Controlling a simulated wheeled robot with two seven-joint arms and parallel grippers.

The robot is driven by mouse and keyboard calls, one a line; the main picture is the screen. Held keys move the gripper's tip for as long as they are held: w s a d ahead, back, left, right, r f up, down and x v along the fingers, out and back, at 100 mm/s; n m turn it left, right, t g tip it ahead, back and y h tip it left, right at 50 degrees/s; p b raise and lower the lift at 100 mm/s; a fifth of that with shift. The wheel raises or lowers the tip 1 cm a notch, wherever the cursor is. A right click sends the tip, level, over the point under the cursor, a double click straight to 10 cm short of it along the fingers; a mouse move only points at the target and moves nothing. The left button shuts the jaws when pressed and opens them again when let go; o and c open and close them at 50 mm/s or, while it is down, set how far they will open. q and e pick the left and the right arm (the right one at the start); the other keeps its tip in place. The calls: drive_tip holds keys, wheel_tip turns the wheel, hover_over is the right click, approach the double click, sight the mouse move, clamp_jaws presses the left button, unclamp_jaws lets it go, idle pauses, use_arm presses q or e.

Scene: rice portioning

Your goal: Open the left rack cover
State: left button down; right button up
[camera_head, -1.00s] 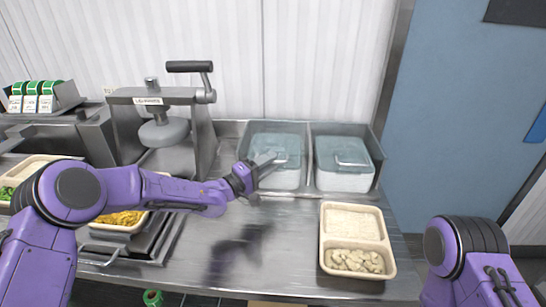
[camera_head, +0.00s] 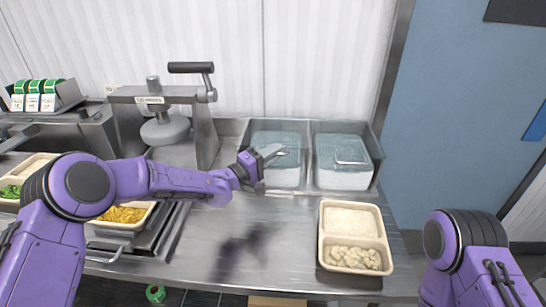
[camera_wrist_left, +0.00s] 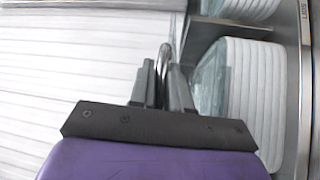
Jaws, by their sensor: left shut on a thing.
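The left rack (camera_head: 247,139) is a metal bin at the back of the counter with white contents inside. Its clear bluish cover (camera_head: 276,139) shows over the back part, and the white contents show below it. My left gripper (camera_head: 270,154) is at this cover, shut on its handle. In the left wrist view the fingers (camera_wrist_left: 162,88) close around the thin metal handle (camera_wrist_left: 164,56), and a clear panel (camera_wrist_left: 208,82) shows beside them. The gripper partly hides the cover in the head view. My right gripper is out of view; only its arm shows.
The right rack (camera_head: 376,150) stands beside it with its clear cover (camera_head: 340,150) on. A two-part food tray (camera_head: 322,235) lies at the front right. A metal press (camera_head: 207,130) stands left of the racks. The middle counter is clear.

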use_arm(q)
drive_tip(key=w+r+p, duration=0.2)
drive_tip(key=r+p, duration=0.2)
drive_tip(key=r, duration=0.3)
drive_tip(key=w+r+p, duration=0.3)
drive_tip(key=r+p, duration=0.1)
drive_tip(key=r, duration=0.3)
drive_tip(key=shift+w+r, duration=0.15)
drive_tip(key=shift+r, duration=0.25)
drive_tip(key=c, duration=1.2)
unclamp_jaws()
drive_tip(key=shift+f, duration=0.1)
